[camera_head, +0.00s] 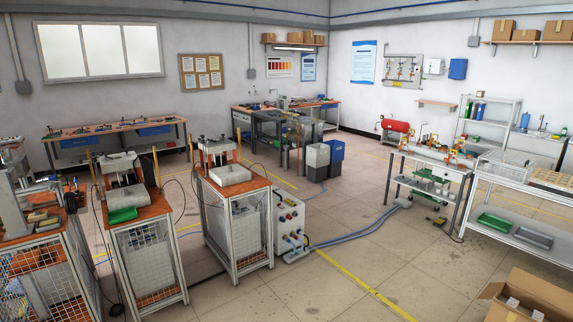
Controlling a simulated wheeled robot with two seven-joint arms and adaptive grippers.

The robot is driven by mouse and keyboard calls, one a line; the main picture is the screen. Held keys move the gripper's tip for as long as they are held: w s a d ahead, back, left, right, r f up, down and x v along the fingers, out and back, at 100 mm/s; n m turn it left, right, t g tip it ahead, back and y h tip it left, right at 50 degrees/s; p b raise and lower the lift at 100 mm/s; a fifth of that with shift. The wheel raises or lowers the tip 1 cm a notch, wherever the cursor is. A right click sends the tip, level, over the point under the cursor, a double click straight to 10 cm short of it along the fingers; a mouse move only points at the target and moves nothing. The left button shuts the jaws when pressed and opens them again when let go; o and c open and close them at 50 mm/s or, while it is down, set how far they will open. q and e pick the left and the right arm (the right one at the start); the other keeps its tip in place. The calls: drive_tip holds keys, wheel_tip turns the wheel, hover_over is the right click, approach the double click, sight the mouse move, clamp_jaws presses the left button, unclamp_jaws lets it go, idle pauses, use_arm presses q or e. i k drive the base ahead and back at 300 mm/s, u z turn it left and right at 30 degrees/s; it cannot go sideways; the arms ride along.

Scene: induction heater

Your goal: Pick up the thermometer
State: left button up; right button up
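I cannot make out a thermometer anywhere in the head view; at this distance the small items on the benches are too small to tell apart. Neither of my grippers shows in the head view.
Carts with orange tops (243,191) and machines stand at left and centre. A control box (290,225) trails blue hoses (350,236) across the floor. A white-topped bench (501,176) stands at right, and an open cardboard box (537,291) at lower right. The middle floor (345,262) is mostly clear.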

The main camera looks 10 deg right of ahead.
sight(292, 203)
drive_tip(key=z, duration=0.55)
drive_tip(key=i, duration=1.55)
drive_tip(key=u, duration=0.25)
drive_tip(key=i, duration=1.6)
drive_tip(key=u, duration=0.65)
